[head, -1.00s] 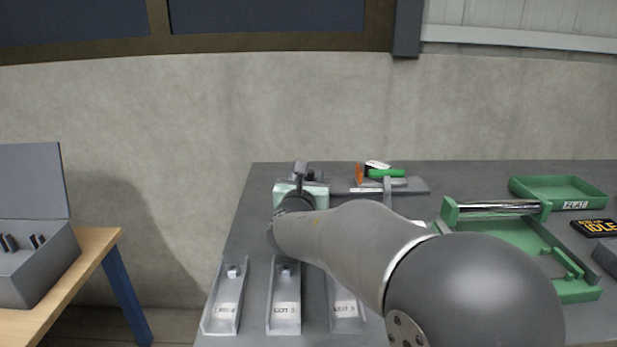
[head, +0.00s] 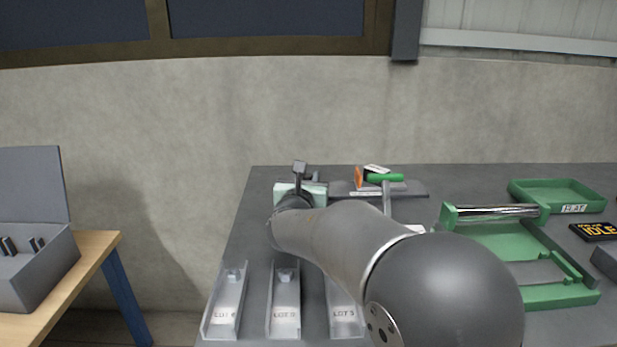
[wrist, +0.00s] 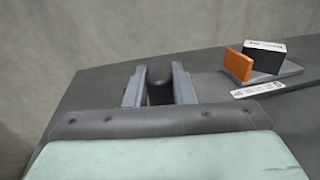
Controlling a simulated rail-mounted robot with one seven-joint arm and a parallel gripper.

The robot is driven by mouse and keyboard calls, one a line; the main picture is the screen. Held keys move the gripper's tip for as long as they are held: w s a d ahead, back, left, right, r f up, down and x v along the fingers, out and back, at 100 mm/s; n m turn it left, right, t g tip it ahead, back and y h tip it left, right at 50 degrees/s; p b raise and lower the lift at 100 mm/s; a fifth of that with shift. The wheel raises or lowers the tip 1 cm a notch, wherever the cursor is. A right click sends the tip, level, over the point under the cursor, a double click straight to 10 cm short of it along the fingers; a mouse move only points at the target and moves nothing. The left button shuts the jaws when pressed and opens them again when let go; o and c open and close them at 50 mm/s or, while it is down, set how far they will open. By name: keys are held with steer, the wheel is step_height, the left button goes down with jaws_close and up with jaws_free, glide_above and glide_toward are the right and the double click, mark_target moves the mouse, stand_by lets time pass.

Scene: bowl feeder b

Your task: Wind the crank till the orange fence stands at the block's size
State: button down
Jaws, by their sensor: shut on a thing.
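My gripper (wrist: 159,88) is shut on the crank's dark knob (wrist: 159,76), one finger on each side of it. In the head view, my gripper (head: 300,169) is at the far left of the table, mostly behind my arm; the rest of the crank is hidden. The orange fence (wrist: 238,65) stands upright on a grey plate, right of my gripper. It also shows in the head view (head: 359,177). The block (wrist: 265,56), dark-sided with a white labelled top, stands just beside the fence. I cannot tell whether they touch.
A green piece (head: 385,178) lies by the fence. Three trays, one being the middle lot tray (head: 285,318), stand at the front. A green frame with a roller (head: 497,211), a green tray (head: 557,192) and an IDLE display (head: 597,230) are at right.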

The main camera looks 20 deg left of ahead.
steer(key=h+p, duration=0.1)
steer(key=a+m+h+p, duration=0.1)
steer(key=p, duration=0.1)
steer(key=shift+s+r+m+h, duration=0.1)
steer(key=shift+r+m+h, duration=0.2)
steer(key=shift+h, duration=0.1)
steer(key=m+h+p, duration=0.1)
steer(key=p, duration=0.1)
steer(key=a+m+h+p, duration=0.1)
steer(key=h+p, duration=0.1)
steer(key=m+h+p, duration=0.1)
steer(key=h+p, duration=0.1)
steer(key=shift+a+m+g, duration=0.3)
steer(key=h+p, duration=0.1)
steer(key=m+h+p, duration=0.1)
steer(key=g+p, duration=0.1)
steer(key=shift+w+a+m+h, duration=0.3)
steer(key=shift+m+h, duration=0.1)
steer(key=m+h+p, duration=0.1)
steer(key=g+h+p, duration=0.1)
steer(key=a+m+g+h+p, duration=0.1)
steer(key=shift+w+f+m+h, duration=0.25)
steer(key=shift+w+m+h, duration=0.05)
steer(key=shift+g+p, duration=0.3)
steer(key=shift+p, duration=0.05)
steer(key=c, duration=1.3)
jaws_free()
steer(key=shift+o, duration=0.2)
